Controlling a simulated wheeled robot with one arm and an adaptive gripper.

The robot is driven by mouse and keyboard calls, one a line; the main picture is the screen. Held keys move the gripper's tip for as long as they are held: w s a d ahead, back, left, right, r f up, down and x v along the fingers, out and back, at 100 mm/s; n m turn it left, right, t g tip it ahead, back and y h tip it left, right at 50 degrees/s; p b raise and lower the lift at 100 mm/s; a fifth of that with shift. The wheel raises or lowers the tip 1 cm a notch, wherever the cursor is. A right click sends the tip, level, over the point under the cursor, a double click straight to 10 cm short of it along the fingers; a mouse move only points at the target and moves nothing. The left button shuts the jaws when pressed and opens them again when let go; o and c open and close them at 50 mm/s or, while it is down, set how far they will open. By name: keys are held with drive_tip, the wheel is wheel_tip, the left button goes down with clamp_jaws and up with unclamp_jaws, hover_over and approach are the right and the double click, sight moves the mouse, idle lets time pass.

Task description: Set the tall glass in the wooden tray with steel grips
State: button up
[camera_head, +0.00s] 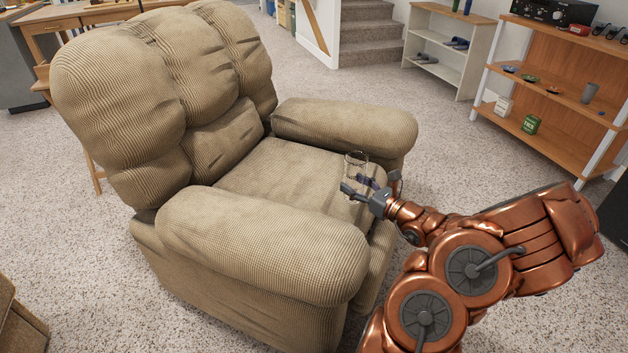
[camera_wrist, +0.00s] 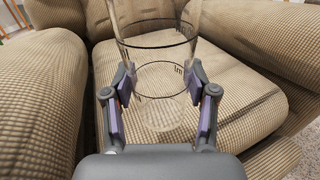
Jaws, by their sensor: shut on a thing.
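The tall clear glass (camera_wrist: 158,100) is between the fingers of my gripper (camera_wrist: 160,92) in the wrist view, and the fingers press on its sides. It looks upright, with dark ring lines and small markings on its wall. In the head view the glass (camera_head: 356,164) shows at the tips of my gripper (camera_head: 362,187), over the front of the armchair seat. I cannot tell whether its base touches the seat. No wooden tray with steel grips can be made out in these frames.
A tan corduroy armchair (camera_head: 295,165) surrounds the glass with an armrest on each side. A wooden shelf unit (camera_head: 556,95) with small items stands at right. A white shelf (camera_head: 447,50) and stairs (camera_head: 368,32) are behind. Carpet between chair and shelves is clear.

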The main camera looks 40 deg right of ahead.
drive_tip(key=w+b, duration=0.1)
drive_tip(key=w, duration=0.4)
drive_tip(key=w+d+f+b, duration=0.1)
drive_tip(key=w, duration=0.4)
drive_tip(key=w+b, duration=0.1)
drive_tip(key=w, duration=0.4)
drive_tip(key=shift+d+f+b, duration=0.25)
drive_tip(key=shift+d+b, duration=0.1)
drive_tip(key=shift+w+f+b, duration=0.15)
drive_tip(key=shift+f+b, duration=0.35)
drive_tip(key=shift+f, duration=0.35)
drive_tip(key=shift+w+f+b, duration=0.1)
drive_tip(key=shift+f+b, duration=0.35)
drive_tip(key=shift+f, duration=0.4)
drive_tip(key=o, duration=1.5)
drive_tip(key=shift+f, duration=0.15)
drive_tip(key=shift+c, duration=0.2)
